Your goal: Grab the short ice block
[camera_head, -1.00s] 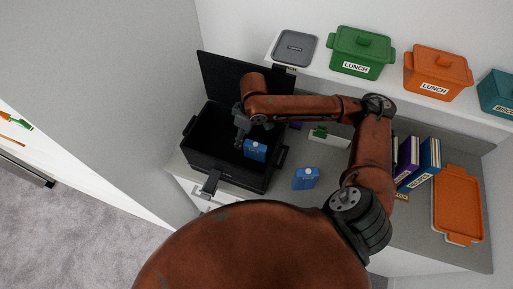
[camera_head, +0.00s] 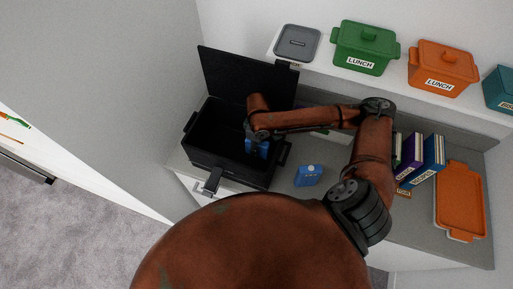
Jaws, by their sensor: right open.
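One blue ice block (camera_head: 256,149) is inside the open black cooler (camera_head: 207,158), near its right wall, partly hidden by my right gripper. A second blue ice block (camera_head: 308,176) stands on the grey counter to the right of the cooler. I cannot tell clearly which block is the shorter. My right gripper (camera_head: 251,140) is open, reaching down into the cooler at the block there. Its fingers are mostly hidden by the wrist and the block. My left gripper is not in view.
The cooler's lid (camera_head: 246,78) stands open at the back. Green (camera_head: 363,48) and orange (camera_head: 442,66) lunch boxes and a grey lid (camera_head: 297,43) sit on the shelf above. Upright books (camera_head: 423,160) and an orange tray (camera_head: 460,202) are at the right of the counter.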

